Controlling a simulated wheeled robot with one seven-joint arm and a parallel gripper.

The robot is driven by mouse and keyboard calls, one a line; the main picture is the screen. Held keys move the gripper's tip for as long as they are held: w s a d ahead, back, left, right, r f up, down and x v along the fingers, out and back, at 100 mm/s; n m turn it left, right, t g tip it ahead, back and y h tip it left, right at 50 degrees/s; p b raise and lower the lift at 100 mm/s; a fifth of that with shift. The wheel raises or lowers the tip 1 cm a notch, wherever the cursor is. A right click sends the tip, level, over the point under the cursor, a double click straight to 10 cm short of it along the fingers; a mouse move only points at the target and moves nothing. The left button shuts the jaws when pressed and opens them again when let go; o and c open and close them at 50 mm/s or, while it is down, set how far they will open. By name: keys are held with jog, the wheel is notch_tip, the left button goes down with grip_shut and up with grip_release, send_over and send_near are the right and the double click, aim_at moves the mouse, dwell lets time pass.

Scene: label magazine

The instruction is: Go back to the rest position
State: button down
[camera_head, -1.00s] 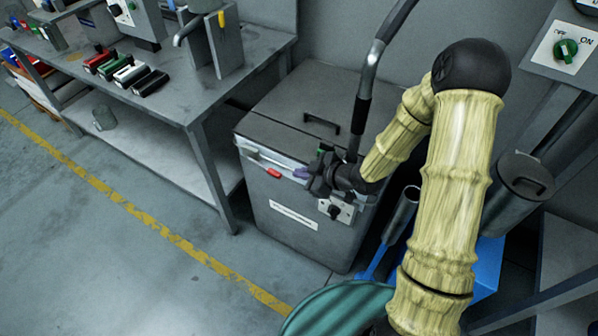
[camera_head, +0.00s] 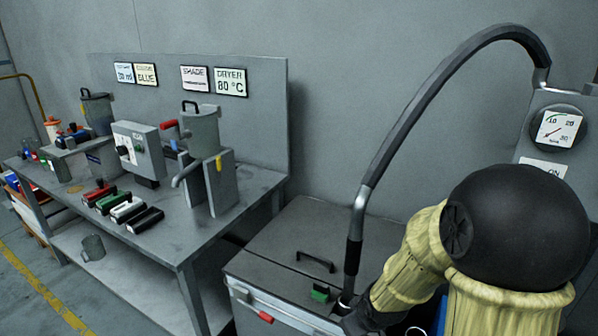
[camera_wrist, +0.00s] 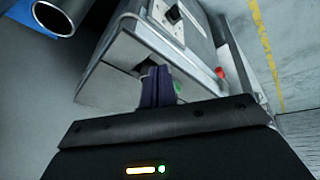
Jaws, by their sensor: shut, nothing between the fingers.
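My gripper (camera_wrist: 156,86) shows in the wrist view as purple-dark fingers held together, with nothing between them. It is in front of the grey cabinet (camera_wrist: 110,80); I cannot tell whether it touches it. In the head view my arm comes in from the bottom right, bent at a black elbow. Its wrist end is at the bottom edge, by the front of the grey cabinet (camera_head: 275,245), and the fingers are out of that frame.
A black-grey hose (camera_head: 425,90) arches from the cabinet top to a gauge panel (camera_head: 560,128) at right. A workbench (camera_head: 165,245) with several coloured blocks, jugs and a control box stands left. A dark tube end (camera_wrist: 55,17) is close in the wrist view.

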jog(key=s+d+r+m+g, duration=0.2)
jog(key=s+r+m, duration=0.3)
jog(key=s, duration=0.3)
notch_tip(320, 180, up, 18)
jog(key=p, duration=1.8)
jog(key=shift+s+a+m+h, duration=0.15)
jog(key=shift+s+m+h, duration=0.1)
jog(key=shift+m+h, duration=0.05)
jog(key=shift+f, duration=0.15)
jog(key=c, duration=2.1)
grip_release()
